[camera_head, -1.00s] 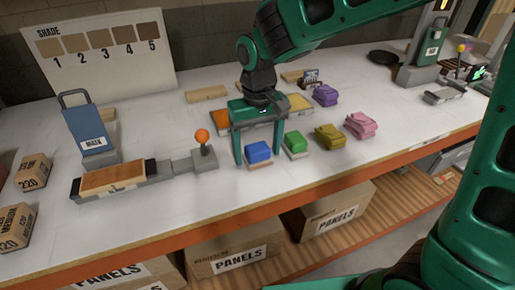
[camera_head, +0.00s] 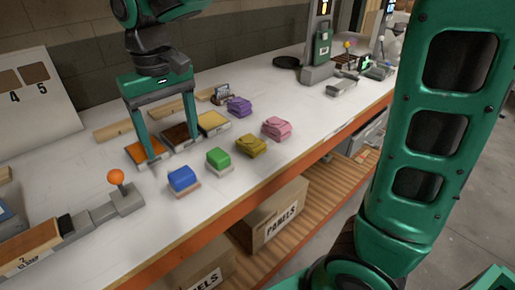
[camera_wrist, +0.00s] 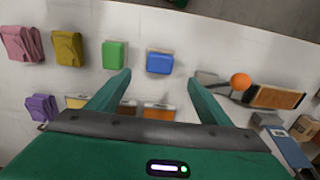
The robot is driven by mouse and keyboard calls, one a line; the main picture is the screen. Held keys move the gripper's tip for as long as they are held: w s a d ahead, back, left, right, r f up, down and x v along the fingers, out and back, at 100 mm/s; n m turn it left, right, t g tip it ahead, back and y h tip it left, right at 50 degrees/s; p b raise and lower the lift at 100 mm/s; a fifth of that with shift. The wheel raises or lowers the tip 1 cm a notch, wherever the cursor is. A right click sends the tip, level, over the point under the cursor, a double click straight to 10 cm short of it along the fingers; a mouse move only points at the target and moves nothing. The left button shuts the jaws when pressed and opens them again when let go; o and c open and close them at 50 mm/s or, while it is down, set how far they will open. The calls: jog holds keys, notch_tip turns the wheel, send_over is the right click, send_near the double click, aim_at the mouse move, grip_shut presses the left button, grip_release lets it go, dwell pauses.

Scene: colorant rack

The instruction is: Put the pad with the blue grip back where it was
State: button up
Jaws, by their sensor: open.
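The pad with the blue grip (camera_head: 183,180) sits on the white bench near its front edge, at the left end of a row of pads. It also shows in the wrist view (camera_wrist: 160,62), beyond the space between my fingers. The green-gripped pad (camera_head: 218,158) is just right of it, with a gap. My gripper (camera_head: 172,148) is open and empty, fingers pointing down, above the orange and brown panels behind the pads. It is apart from the blue pad. In the wrist view, my gripper (camera_wrist: 159,78) shows its two fingers spread wide.
Folded olive (camera_head: 252,145) and pink (camera_head: 276,128) cloths continue the row. A purple cloth (camera_head: 239,106) lies behind. An orange-knobbed lever (camera_head: 116,178) stands left of the blue pad. Orange (camera_head: 141,154) and yellow (camera_head: 213,122) panels lie behind the pads.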

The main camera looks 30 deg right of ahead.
jog(key=s+d+f+m, duration=0.1)
jog(key=s+d+m, duration=0.1)
jog(key=d, duration=0.9)
jog(key=s+d+f+m, duration=0.2)
jog(key=s+d+m, duration=0.1)
jog(key=d, duration=0.8)
jog(key=s+d+f+m, duration=0.2)
jog(key=s+d+f, duration=0.1)
jog(key=s+d, duration=0.3)
jog(key=s+d+f+m, duration=0.2)
jog(key=s+d+f, duration=0.1)
jog(key=s+d, duration=0.4)
jog(key=s, duration=0.3)
jog(key=shift+m, duration=0.3)
jog(key=shift+f, duration=0.1)
